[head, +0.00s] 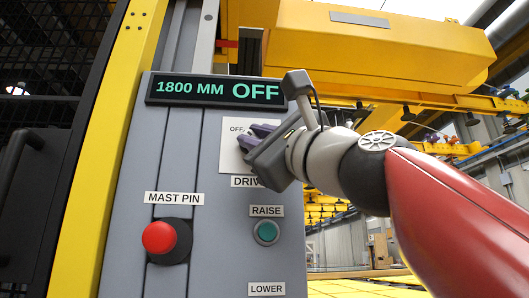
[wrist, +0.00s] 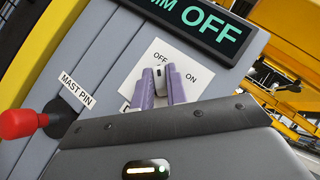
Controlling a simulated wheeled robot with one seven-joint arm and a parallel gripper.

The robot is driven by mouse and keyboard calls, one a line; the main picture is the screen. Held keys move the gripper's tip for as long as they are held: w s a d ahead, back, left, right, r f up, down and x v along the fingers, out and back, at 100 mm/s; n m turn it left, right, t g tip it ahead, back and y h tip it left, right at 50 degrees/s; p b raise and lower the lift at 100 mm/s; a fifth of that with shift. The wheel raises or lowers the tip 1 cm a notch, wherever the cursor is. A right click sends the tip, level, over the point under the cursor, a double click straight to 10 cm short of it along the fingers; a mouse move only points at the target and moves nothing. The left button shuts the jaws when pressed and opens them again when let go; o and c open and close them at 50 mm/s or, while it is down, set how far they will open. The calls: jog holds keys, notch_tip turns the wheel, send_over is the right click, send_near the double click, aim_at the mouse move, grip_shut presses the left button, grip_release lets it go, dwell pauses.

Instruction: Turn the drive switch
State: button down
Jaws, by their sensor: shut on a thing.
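The drive switch (wrist: 160,73) is a small dark knob on a white plate (wrist: 187,60) marked OFF and ON in the wrist view. My gripper (wrist: 162,86) has its purple fingers shut on it, one on each side. In the head view my gripper (head: 252,138) covers the knob and most of the white plate (head: 228,154), and the DRIVE label is partly hidden. The display (head: 217,91) above reads 1800 MM OFF. The knob's exact pointing direction is hard to tell between the fingers.
A red MAST PIN knob (head: 160,237) sticks out at the lower left of the grey panel (head: 195,160). A green RAISE button (head: 266,232) sits below my gripper, with a LOWER label (head: 267,288) under it. A yellow post (head: 110,150) stands left of the panel.

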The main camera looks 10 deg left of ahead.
jog(key=c, duration=1.4)
grip_release()
jog(key=b+v, duration=0.3)
jog(key=v, duration=0.4)
jog(key=shift+s+d+f, duration=0.25)
